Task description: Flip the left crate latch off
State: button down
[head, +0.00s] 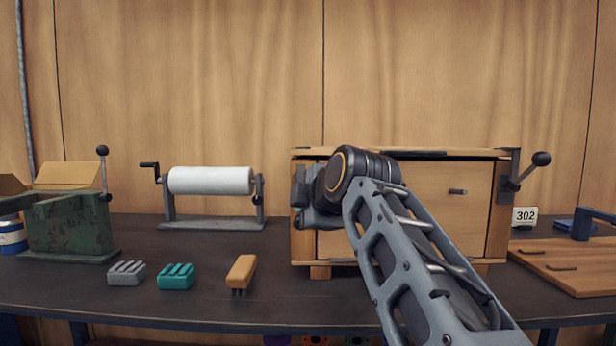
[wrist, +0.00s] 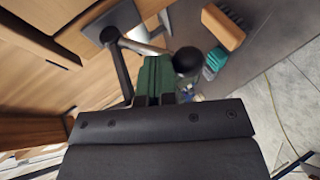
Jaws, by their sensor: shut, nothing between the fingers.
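The wooden crate (head: 440,190) stands mid-table, its left end partly covered by my arm. My gripper (head: 302,200) is at the crate's left end and hides the left latch in the head view. In the wrist view the left latch (wrist: 145,47) shows as a grey rod on a dark plate, with a black ball knob (wrist: 188,60) at its outer end. My gripper (wrist: 155,98) is shut and empty, with the latch just beyond its fingertips. I cannot tell whether they touch. The right latch (head: 525,171) has its black knob up and outward.
A paper roll stand (head: 210,195) and a green box (head: 65,225) stand behind. A wooden board (head: 570,262) lies right.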

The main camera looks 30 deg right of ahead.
jog(key=shift+w+d+f+b, duration=0.1)
jog(key=shift+w+f+b, duration=0.05)
jog(key=shift+f+b, duration=0.4)
jog(key=shift+w+f, duration=0.1)
jog(key=shift+f, duration=0.2)
jog(key=shift+r, duration=0.1)
